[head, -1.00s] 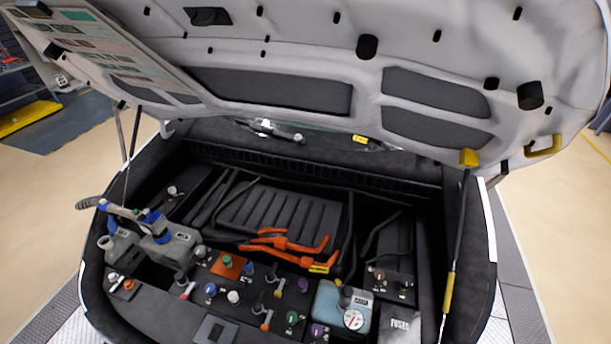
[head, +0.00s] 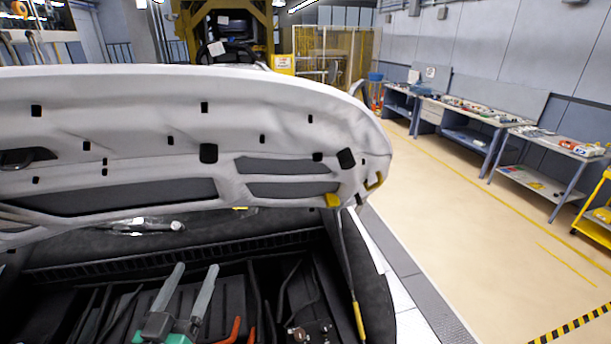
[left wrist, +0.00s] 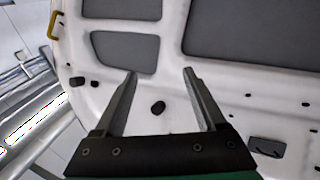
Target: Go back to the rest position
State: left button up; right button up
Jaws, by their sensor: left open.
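My left gripper (head: 196,270) shows low in the head view, with two grey fingers pointing up, apart and empty, on a green and black body. It is in front of the dark engine bay (head: 110,266), below the raised hood (head: 130,120). In the left wrist view the same gripper (left wrist: 160,72) is open with nothing between its fingers, and the white underside of the hood (left wrist: 215,78) fills much of the background. My right gripper does not show in either view.
A thin hood strut (head: 349,273) with a yellow sleeve stands at the bay's right side. Orange cables (head: 236,330) lie inside the bay. The floor (head: 470,225) to the right is open, with workbenches (head: 487,117) and a yellow cart (head: 597,215) beyond.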

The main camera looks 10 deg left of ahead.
pick_arm(q)
jog(key=s+d+r+m+t+h+p, duration=0.1)
jog(key=d+r+t, duration=0.1)
jog(key=r, duration=0.6)
jog(key=d+r+t+h, duration=0.1)
jog(key=d+r, duration=0.2)
jog(key=r, duration=0.5)
jog(key=s+d+r+t, duration=0.1)
jog(key=s+r+t, duration=0.1)
jog(key=s+r, duration=0.4)
jog(key=s+d+r+m+t+h+p, duration=0.1)
jog(key=s+r, duration=0.5)
jog(key=r, duration=0.9)
jog(key=shift+s+d+t+h, duration=0.3)
jog(key=shift+d+t, duration=0.35)
jog(key=shift+t, duration=0.45)
jog(key=shift+c, duration=0.3)
